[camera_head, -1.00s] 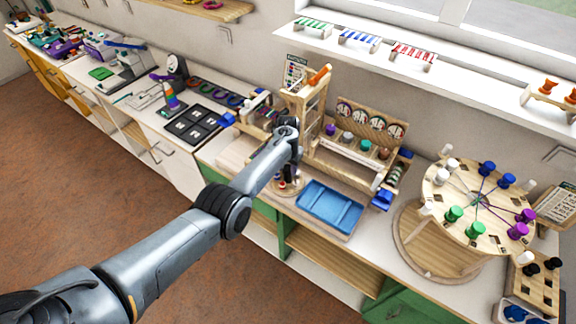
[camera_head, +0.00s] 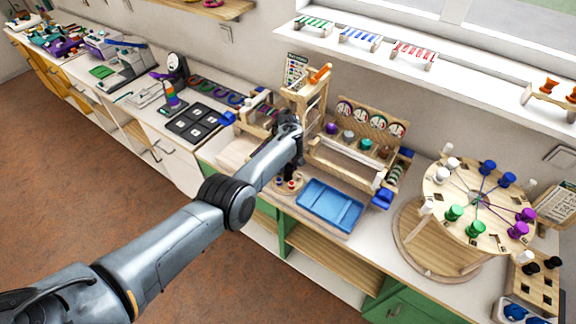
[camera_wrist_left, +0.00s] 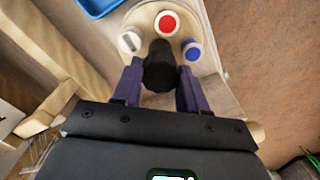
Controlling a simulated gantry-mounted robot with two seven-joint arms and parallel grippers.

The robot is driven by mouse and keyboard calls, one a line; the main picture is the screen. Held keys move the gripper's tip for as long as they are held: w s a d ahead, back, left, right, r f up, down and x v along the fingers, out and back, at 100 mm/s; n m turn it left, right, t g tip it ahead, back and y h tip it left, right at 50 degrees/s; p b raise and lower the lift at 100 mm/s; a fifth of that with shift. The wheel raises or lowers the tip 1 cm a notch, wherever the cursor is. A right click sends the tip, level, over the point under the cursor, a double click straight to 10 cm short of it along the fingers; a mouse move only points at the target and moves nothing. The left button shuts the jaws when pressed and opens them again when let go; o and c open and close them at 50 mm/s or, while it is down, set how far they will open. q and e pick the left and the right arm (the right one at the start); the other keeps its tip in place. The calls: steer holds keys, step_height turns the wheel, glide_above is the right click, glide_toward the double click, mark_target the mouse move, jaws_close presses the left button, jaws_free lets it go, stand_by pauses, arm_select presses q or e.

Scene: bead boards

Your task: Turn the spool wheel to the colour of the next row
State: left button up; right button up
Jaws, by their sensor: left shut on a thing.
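The spool wheel (camera_head: 284,191) is a small pale wooden disc at the counter's front, left of the blue tray. In the left wrist view the wheel (camera_wrist_left: 197,22) carries a red-topped spool (camera_wrist_left: 167,23), a blue-topped spool (camera_wrist_left: 192,50) and a white or grey spool (camera_wrist_left: 129,42). My left gripper (camera_head: 298,170) is down at the wheel, its tips mostly hidden in the head view. In the wrist view its fingers (camera_wrist_left: 160,82) are shut on a black knob (camera_wrist_left: 160,64) at the wheel, between the spools. My right gripper is not in view.
The blue tray (camera_head: 328,205) lies close right of the wheel. A wooden bead frame (camera_head: 345,160) and a pattern card (camera_head: 296,72) stand behind. A large round peg table (camera_head: 470,208) is at the right. Open floor (camera_head: 90,190) lies in front.

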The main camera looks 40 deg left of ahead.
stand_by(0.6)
arm_select(q)
steer(key=o, duration=1.1)
steer(key=shift+c, duration=0.2)
steer(key=shift+r, duration=0.25)
step_height(320, 180, up, 9)
steer(key=p, duration=0.3)
steer(key=shift+f+p, duration=0.2)
steer(key=shift+p, duration=0.2)
steer(key=shift+r, duration=0.85)
steer(key=shift+f, duration=0.1)
